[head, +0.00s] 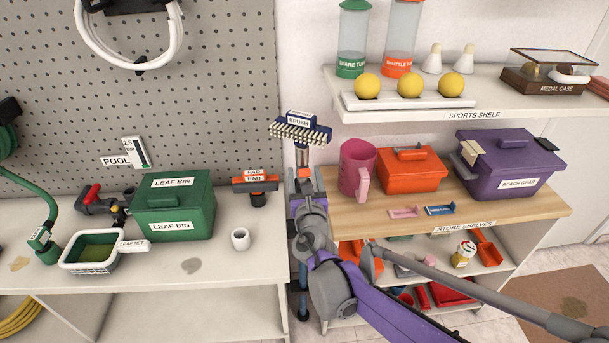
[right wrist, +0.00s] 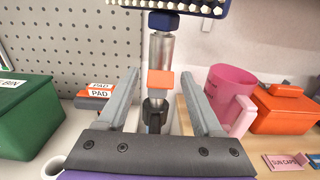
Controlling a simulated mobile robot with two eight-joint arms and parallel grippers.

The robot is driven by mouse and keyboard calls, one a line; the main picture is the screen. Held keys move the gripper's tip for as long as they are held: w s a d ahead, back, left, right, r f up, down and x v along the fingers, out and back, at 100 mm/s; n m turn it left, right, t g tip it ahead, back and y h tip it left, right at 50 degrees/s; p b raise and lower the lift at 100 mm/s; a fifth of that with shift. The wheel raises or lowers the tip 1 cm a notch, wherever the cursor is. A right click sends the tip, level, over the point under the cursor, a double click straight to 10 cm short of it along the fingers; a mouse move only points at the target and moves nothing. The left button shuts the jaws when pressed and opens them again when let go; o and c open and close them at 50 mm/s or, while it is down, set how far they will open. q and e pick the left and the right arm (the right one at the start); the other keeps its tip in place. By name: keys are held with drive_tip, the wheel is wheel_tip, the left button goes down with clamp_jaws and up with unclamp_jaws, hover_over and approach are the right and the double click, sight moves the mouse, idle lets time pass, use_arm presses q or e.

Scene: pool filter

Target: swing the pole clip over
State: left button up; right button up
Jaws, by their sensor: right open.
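The pole (right wrist: 161,55) stands upright with the brush (head: 299,131) at its top, labelled BRUSH. The orange pole clip (right wrist: 160,82) sits on the pole below a metal sleeve, with a dark collar (right wrist: 155,109) under it. My right gripper (head: 304,180) is at the pole, below the brush head. In the right wrist view its two fingers (right wrist: 161,100) are open, one on each side of the pole and clip. A gap shows on both sides, and no contact is visible. In the head view my gripper hides much of the pole. My left gripper is out of view.
Left of the pole are orange pads (head: 255,184), a white cup (head: 240,239) and a green leaf bin (head: 173,207) on the bench. To its right, a pink jug (head: 355,165) and orange box (head: 409,170) stand on the store shelves. The sports shelf (head: 440,110) overhangs there.

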sight(303, 161)
clamp_jaws()
idle(0.4)
drive_tip(key=shift+w+r+g, duration=0.1)
drive_tip(key=shift+r+g, duration=0.1)
drive_tip(key=shift+g, duration=0.1)
drive_tip(key=shift+w+r+g, duration=0.1)
drive_tip(key=shift+g, duration=0.4)
drive_tip(key=g+b, duration=0.1)
drive_tip(key=b, duration=0.1)
drive_tip(key=w+r+g+b, duration=0.1)
drive_tip(key=g+b, duration=0.1)
drive_tip(key=b, duration=0.1)
drive_tip(key=shift+w, duration=0.1)
drive_tip(key=shift+w+r+g+b, duration=0.2)
drive_tip(key=shift+g+b, duration=0.15)
drive_tip(key=shift+g, duration=0.2)
drive_tip(key=shift+w+r+g+b, duration=0.2)
drive_tip(key=shift+g+b, duration=0.1)
drive_tip(key=shift+g, duration=0.25)
